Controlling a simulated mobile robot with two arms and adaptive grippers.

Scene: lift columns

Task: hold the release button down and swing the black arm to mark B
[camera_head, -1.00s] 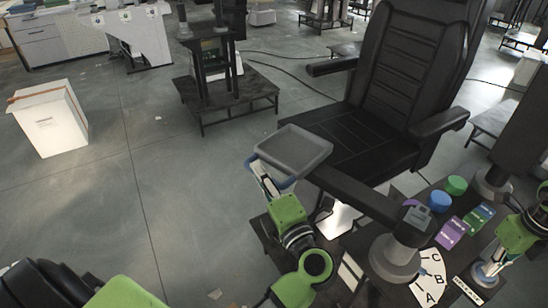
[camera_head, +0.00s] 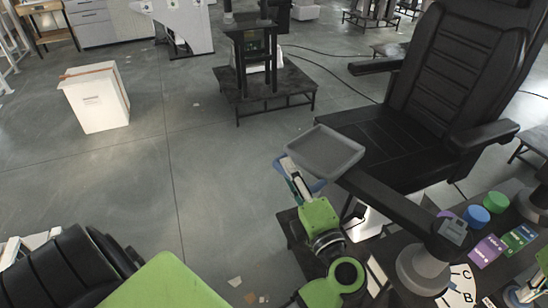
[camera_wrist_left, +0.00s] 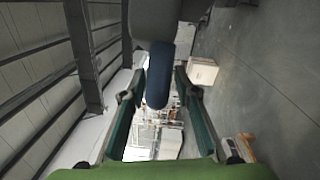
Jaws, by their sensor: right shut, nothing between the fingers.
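The black arm (camera_head: 390,205) runs from its grey round column (camera_head: 424,268) to a grey tray (camera_head: 325,150) at its far end. A blue handle (camera_wrist_left: 157,92) sits under the tray. My left gripper (camera_head: 294,178) is at that handle; in the left wrist view its green fingers stand apart, with the handle between them and gaps on both sides. A white lettered dial (camera_head: 458,291) shows C and B beside the column; A is out of view. A small grey block (camera_head: 453,231) tops the column; I cannot make out the release button. My right gripper (camera_head: 519,295) is shut at the right edge, partly cut off.
Blue (camera_head: 478,216) and green (camera_head: 496,201) cylinders and purple (camera_head: 487,250) and green (camera_head: 519,238) cards lie on the dark table by the column. A black chair (camera_head: 430,110) stands behind the arm. The floor to the left is open, with a white box (camera_head: 96,97).

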